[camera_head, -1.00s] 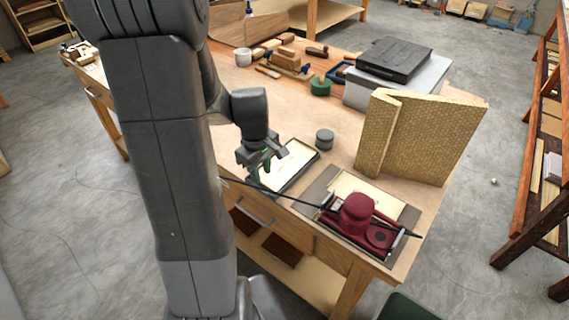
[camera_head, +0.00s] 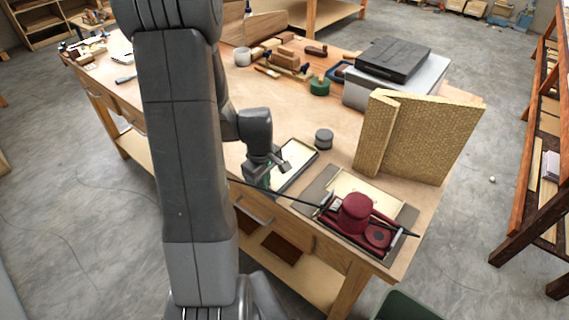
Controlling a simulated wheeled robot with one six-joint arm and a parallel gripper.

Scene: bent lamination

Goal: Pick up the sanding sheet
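A pale cream sheet (camera_head: 295,158), which looks like a sanding sheet, lies in a shallow dark-rimmed tray (camera_head: 308,164) near the front edge of the workbench. Another pale sheet (camera_head: 353,186) lies on a grey board, partly under a red sander. I cannot tell for certain which is the sanding sheet. My gripper (camera_head: 266,176) points down at the left side of the tray, low over or at the cream sheet. Its fingers are small and partly hidden, so neither their opening nor any contact shows clearly.
The red sander (camera_head: 355,212) with a dark cable stands right of the tray. A round grey-topped tin (camera_head: 324,138) is behind the tray. A tall golden textured folded panel (camera_head: 425,135) stands to the right. The bench's middle (camera_head: 200,105) is largely clear.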

